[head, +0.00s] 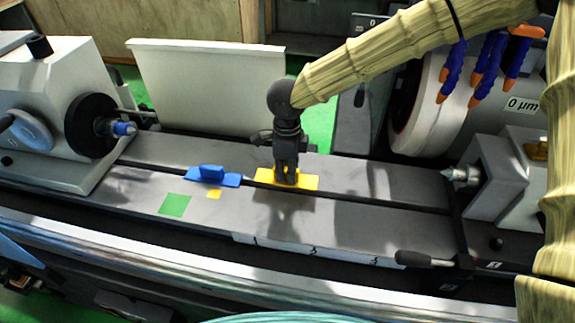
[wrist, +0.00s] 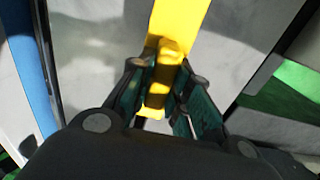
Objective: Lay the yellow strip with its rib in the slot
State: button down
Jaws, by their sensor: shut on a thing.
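The yellow strip (head: 305,183) is a flat bar with a raised grip on top. It is at the dark slot (head: 385,200) that runs lengthwise between the two grey table plates. My gripper (head: 286,180) points down and is shut on the strip's raised grip. In the wrist view the strip (wrist: 180,18) runs up from between the fingers (wrist: 160,85). The strip's underside and rib are hidden, so I cannot tell whether the rib is in the slot or above it.
A blue strip with a raised grip (head: 211,171) lies left of the yellow one. A headstock spindle (head: 122,128) stands left, a pointed centre (head: 458,174) right, and the grinding wheel (head: 420,110) behind.

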jog(key=shift+f, duration=0.65)
jog(key=shift+p, duration=1.65)
dwell(1.4)
jog(key=shift+f+b, duration=0.35)
jog(key=shift+f, duration=0.95)
dwell(0.4)
jog(key=c, duration=1.3)
grip_release()
jog(key=shift+o, duration=0.2)
jog(key=shift+r, duration=0.15)
notch_tip(320, 180, up, 12)
jog(key=shift+f, duration=0.1)
